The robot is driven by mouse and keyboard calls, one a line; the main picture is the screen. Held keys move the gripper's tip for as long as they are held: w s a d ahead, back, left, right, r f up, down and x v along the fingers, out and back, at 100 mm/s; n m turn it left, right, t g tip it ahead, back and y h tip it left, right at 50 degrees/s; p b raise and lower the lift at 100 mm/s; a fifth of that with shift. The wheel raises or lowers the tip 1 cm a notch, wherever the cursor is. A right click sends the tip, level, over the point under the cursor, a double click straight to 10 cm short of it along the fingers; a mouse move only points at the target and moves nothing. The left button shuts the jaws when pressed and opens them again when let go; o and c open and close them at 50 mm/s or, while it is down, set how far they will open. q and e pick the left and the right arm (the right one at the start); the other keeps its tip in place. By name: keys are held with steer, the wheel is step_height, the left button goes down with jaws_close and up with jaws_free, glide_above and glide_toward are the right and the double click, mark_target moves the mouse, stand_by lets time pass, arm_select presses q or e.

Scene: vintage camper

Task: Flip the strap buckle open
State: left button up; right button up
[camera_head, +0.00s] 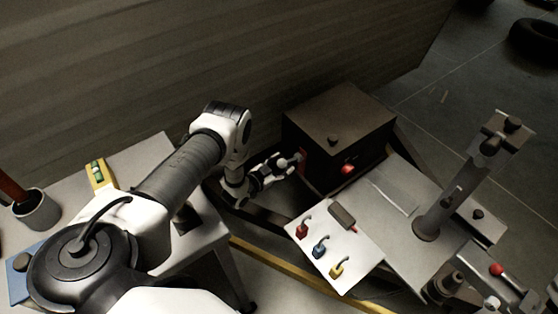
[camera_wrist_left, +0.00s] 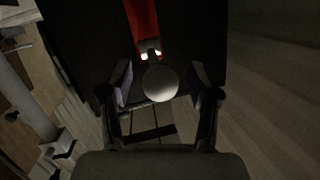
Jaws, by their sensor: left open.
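The red strap (camera_wrist_left: 143,20) runs down the dark face of a box in the left wrist view. A small pale metal buckle (camera_wrist_left: 151,48) sits at the strap's end, with a round pale knob (camera_wrist_left: 160,84) just below it. In the head view the red strap (camera_head: 303,158) shows on the box's left side, partly hidden. My left gripper (camera_head: 280,168) is at that side of the box. Its fingers (camera_wrist_left: 161,86) are open, one on each side of the knob, with gaps visible. Whether they touch it cannot be told. My right gripper is not in view.
The dark box (camera_head: 338,118) has a knob on its brown top and a red knob on its front. A white panel (camera_head: 335,246) with red, blue and yellow switches lies nearby. A post (camera_head: 463,185) stands at right. A grey table (camera_head: 150,158) is at left.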

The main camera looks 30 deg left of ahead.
arm_select(q)
steer(key=v, duration=1.2)
steer(key=shift+f, duration=0.1)
